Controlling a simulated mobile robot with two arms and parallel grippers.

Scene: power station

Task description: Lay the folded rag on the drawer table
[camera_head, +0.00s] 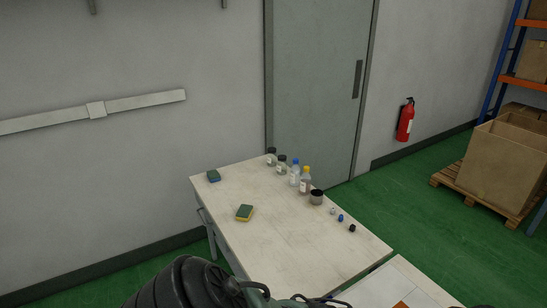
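A pale table (290,252) with a handle (201,216) on its left side stands in the middle; it appears to be the drawer table. No folded rag can be clearly made out. A small dark teal block (213,175) lies at the table's far left corner; I cannot tell whether it is cloth or sponge. An orange-brown patch (401,304) on a second pale surface (388,286) is cut off at the bottom edge. Neither gripper shows in the head view.
A green-yellow sponge (245,213) lies left of the table's middle. Several bottles, including a blue-capped one (295,173), a dark cup (316,197) and small caps (340,218) line the right edge. The table's near part is bare. A dark ribbed shape (184,286) blocks the bottom.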

